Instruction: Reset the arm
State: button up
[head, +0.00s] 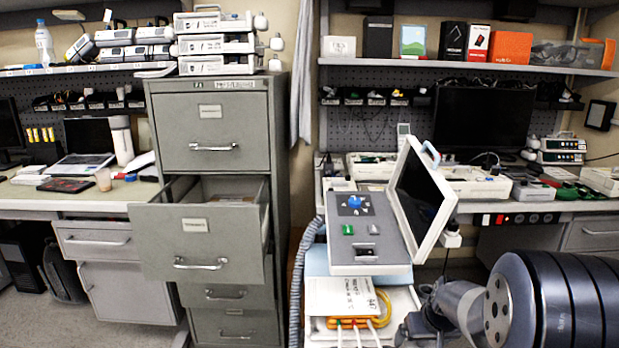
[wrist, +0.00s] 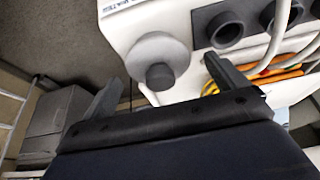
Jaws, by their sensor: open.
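My gripper (wrist: 163,84) is in the wrist view with its two dark fingers spread apart and nothing held between them. Beyond the fingers is a white device housing (wrist: 135,25) with a round grey knob (wrist: 160,60) on it. The knob appears between the fingertips; I cannot tell whether anything touches. In the head view my arm comes in at the lower right, low beside a cart-mounted device (head: 370,262) with a raised screen (head: 420,195).
A grey filing cabinet (head: 208,135) stands left of centre with one drawer (head: 195,245) pulled out. A workbench (head: 590,206) with equipment lies behind at right. Floor shows at lower left.

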jog(key=shift+r+p, duration=0.5)
jog(key=shift+r, duration=0.1)
jog(key=shift+f, duration=0.15)
